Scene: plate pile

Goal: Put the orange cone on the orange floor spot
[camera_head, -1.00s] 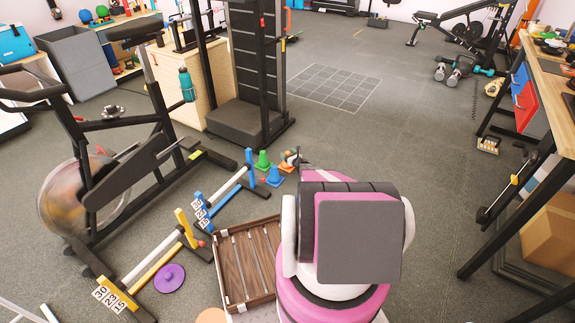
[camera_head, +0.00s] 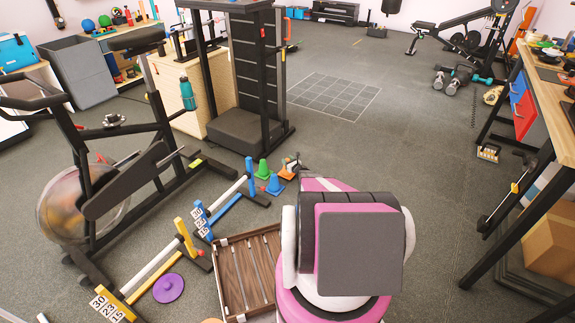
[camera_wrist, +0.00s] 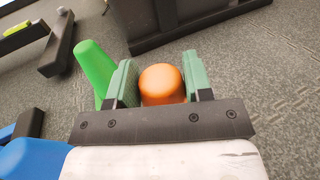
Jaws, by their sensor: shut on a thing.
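The orange cone (camera_wrist: 163,85) sits between the green-padded fingers of my gripper (camera_wrist: 162,88) in the wrist view, and the fingers are shut on it. In the head view the orange cone (camera_head: 287,173) shows small beside my gripper (camera_head: 292,163), at the far side of my arm. My arm hides part of that area. I cannot tell whether the cone touches the floor. The orange floor spot (camera_head: 211,321) shows only as a sliver at the bottom edge of the head view.
A green cone (camera_head: 263,168) and a blue cone (camera_head: 274,185) stand close to the orange one. Low hurdles (camera_head: 157,272), a purple floor spot (camera_head: 168,288) and a wooden slatted crate (camera_head: 222,290) lie left of my arm. An exercise bike (camera_head: 120,185) stands further left. Floor at right is open.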

